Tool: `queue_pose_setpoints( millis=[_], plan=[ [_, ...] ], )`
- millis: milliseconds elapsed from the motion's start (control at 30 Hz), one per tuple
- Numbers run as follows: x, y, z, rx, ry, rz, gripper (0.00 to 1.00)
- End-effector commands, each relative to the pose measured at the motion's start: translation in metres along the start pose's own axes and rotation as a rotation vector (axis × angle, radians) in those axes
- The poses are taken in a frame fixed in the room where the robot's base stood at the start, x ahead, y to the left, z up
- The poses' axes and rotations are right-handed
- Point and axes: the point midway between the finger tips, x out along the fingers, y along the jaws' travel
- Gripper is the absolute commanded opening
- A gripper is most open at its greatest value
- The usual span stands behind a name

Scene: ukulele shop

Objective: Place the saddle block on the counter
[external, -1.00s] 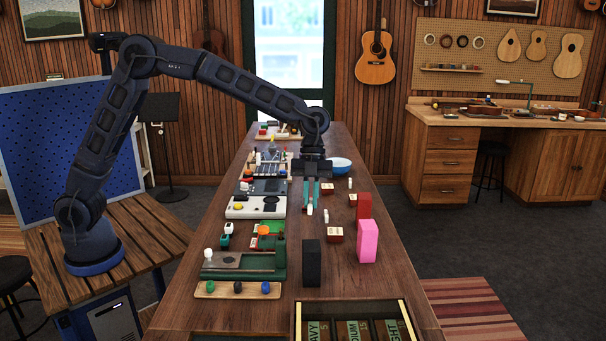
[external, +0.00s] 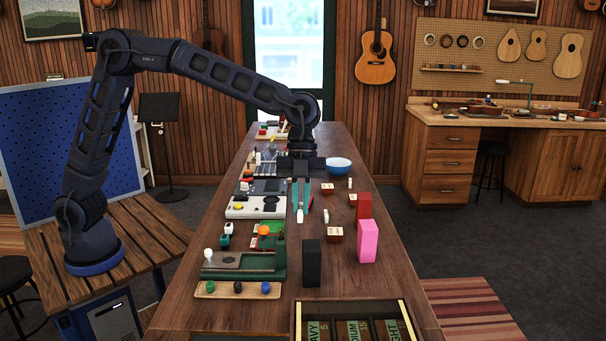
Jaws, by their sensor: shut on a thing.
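My gripper (external: 301,212) points down over the middle of the long wooden counter (external: 345,270), with its two teal fingers on either side of a small white piece, which I take to be the saddle block (external: 299,216). The gripper is shut on this block at its fingertips. The block is close to the counter top, just right of the white and grey device. Whether it touches the wood I cannot tell.
A white-grey device (external: 255,207) stands left of the gripper. A small white piece (external: 326,215), labelled dark red blocks (external: 335,234), a black block (external: 311,263), a pink block (external: 368,241) and a blue bowl (external: 338,164) stand around it. Some bare wood lies between them.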

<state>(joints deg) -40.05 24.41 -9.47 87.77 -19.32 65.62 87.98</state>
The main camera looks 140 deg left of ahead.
Motion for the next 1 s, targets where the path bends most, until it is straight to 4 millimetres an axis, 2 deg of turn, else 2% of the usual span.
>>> queue_pose_setpoints(
  millis=[33,200,300,433,533,667,1000],
  plan=[
    [0.009,0.007,-0.023,0.001,-0.001,-0.001,0.0],
    [0.034,0.028,-0.086,-0.025,0.002,-0.011,0.0],
    [0.045,0.04,-0.116,-0.038,0.005,-0.017,0.0],
    [0.055,0.053,-0.144,-0.05,0.009,-0.023,0.0],
    [0.06,0.059,-0.155,-0.056,0.011,-0.024,0.0],
    [0.069,0.062,-0.158,-0.062,0.012,-0.024,0.0],
    [0.133,0.062,-0.133,-0.063,0.011,-0.022,0.0]
  ],
)
